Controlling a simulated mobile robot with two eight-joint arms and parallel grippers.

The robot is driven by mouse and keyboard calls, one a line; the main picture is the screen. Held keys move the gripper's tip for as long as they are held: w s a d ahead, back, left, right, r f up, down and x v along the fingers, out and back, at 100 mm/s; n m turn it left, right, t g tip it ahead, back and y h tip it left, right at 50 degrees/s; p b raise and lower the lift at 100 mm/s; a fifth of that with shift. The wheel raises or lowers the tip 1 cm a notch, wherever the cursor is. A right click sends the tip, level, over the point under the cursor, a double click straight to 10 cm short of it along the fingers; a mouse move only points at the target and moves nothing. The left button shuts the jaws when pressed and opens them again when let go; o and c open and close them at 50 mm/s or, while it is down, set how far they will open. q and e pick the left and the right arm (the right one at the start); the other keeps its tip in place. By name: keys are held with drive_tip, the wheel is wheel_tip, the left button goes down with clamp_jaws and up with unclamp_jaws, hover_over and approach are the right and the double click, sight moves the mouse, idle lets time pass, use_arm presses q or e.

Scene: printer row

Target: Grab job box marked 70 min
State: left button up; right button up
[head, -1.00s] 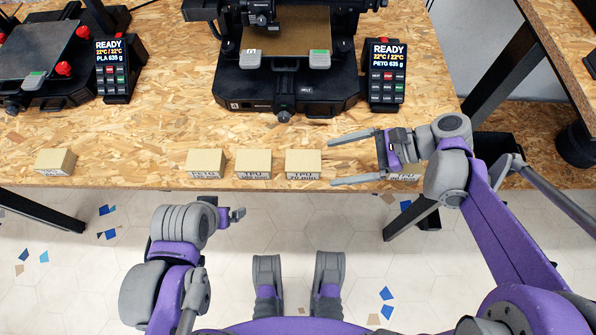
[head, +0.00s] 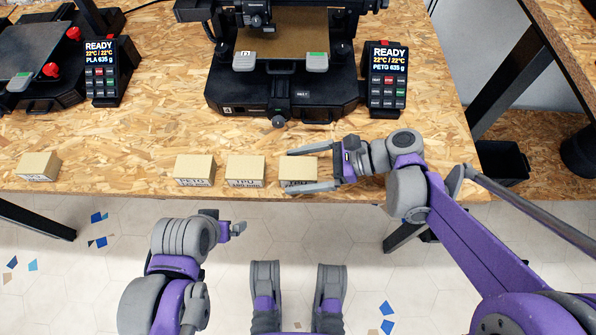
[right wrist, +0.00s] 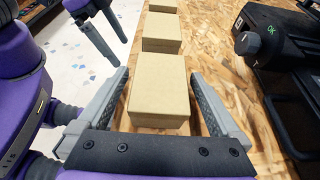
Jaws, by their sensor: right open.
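Tan job boxes stand along the table's front edge in the head view. The box at the right end of the visible row (head: 298,167) lies between the fingers of my right gripper (head: 289,169), which is open. In the right wrist view this box (right wrist: 160,90) sits between the two spread fingers, with gaps at its sides. To its left are a TPU box (head: 246,170), a PETG box (head: 194,169) and a separate box (head: 38,166) at far left. Minute markings are too small to read surely. My left gripper (head: 238,229) hangs in front of the table, its opening unclear.
A printer (head: 285,95) stands behind the row, with a READY display (head: 388,80) beside it. Another printer (head: 35,65) and display (head: 105,72) are at left. A dark bin (head: 503,163) is right of the table. Table between boxes and printers is clear.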

drive_tip(key=shift+a, duration=0.1)
drive_tip(key=shift+c, duration=0.2)
drive_tip(key=c, duration=1.5)
drive_tip(key=shift+o, duration=0.2)
